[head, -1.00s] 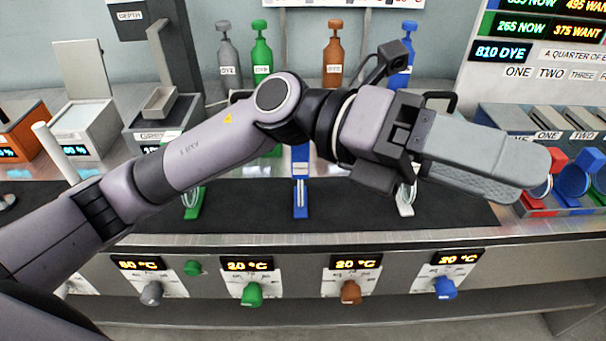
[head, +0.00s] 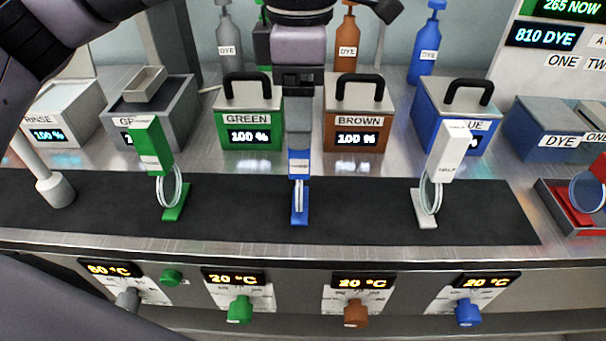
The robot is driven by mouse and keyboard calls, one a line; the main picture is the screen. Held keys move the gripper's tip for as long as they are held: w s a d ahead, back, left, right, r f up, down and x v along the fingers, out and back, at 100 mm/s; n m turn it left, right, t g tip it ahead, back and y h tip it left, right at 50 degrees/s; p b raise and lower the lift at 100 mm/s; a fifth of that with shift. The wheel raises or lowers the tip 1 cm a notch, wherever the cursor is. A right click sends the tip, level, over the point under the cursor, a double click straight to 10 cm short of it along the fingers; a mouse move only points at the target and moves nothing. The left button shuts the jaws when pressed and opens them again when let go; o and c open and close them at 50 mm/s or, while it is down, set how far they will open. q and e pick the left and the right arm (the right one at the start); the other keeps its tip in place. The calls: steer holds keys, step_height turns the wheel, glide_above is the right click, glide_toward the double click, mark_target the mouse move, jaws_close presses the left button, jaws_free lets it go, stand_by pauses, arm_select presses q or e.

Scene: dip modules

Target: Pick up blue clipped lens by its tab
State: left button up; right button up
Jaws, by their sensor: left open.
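The blue clipped lens (head: 300,216) stands upright on the black mat (head: 365,205), its blue tab (head: 299,168) on top and its thin lens seen nearly edge-on below. My left gripper (head: 299,140) points down directly above and behind the tab, its fingertips close to the tab's top. It is open, though the gap between the fingers is hard to see from here. I cannot tell whether a finger touches the tab. My right gripper is not in view.
A green clipped lens (head: 151,145) stands left on the mat and a white one (head: 454,145) right. Behind are the green tank (head: 249,110), brown tank (head: 357,105) and blue tank (head: 428,105). A white post (head: 55,190) stands at the mat's left end.

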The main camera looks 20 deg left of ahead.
mark_target(300, 170)
arm_select(q)
step_height(300, 170, down, 6)
steer(key=shift+a, duration=0.1)
steer(key=c, duration=1.2)
